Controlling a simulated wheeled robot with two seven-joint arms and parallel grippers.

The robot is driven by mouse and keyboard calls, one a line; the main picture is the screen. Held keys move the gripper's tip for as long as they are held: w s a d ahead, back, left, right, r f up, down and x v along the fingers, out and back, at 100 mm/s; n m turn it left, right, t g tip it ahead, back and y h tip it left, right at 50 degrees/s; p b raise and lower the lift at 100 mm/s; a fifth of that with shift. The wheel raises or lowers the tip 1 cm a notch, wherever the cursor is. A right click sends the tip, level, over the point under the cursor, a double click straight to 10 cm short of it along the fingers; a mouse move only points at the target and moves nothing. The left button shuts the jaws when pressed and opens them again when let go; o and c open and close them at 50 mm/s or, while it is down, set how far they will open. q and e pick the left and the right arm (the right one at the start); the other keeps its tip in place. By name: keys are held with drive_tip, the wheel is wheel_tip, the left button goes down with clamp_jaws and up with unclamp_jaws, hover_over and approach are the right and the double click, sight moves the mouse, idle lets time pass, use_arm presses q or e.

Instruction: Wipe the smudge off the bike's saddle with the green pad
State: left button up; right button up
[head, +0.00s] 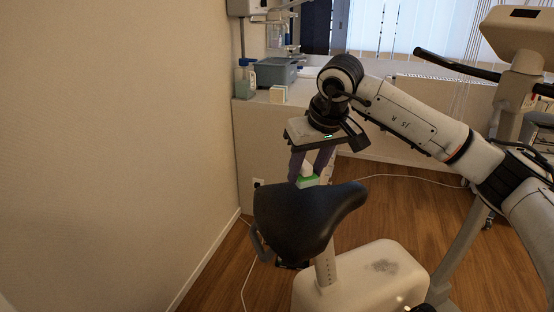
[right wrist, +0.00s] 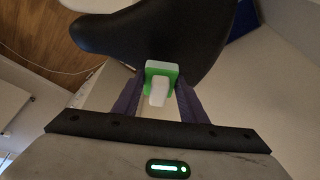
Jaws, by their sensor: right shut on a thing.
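The bike's black saddle (head: 300,215) is in the middle of the head view and at the top of the right wrist view (right wrist: 150,35). I see no clear smudge on it. A grey smudge (head: 385,266) shows on the bike's white body below the saddle. My right gripper (head: 307,170), pointing down, is shut on the white grip of the green pad (head: 309,182). The pad also shows in the right wrist view (right wrist: 162,68), at the saddle's edge. I cannot tell whether it touches the saddle. My left gripper is not in view.
The bike's white body (head: 335,285) stands on the wooden floor, with handlebars (head: 455,64) at the right. A counter (head: 262,112) behind holds a grey-blue bin (head: 277,73) and bottles (head: 247,76). A plain wall fills the left. A white cable (head: 405,177) crosses the floor.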

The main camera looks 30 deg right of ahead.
drive_tip(key=shift+r+p, duration=1.35)
drive_tip(key=shift+r, duration=0.7)
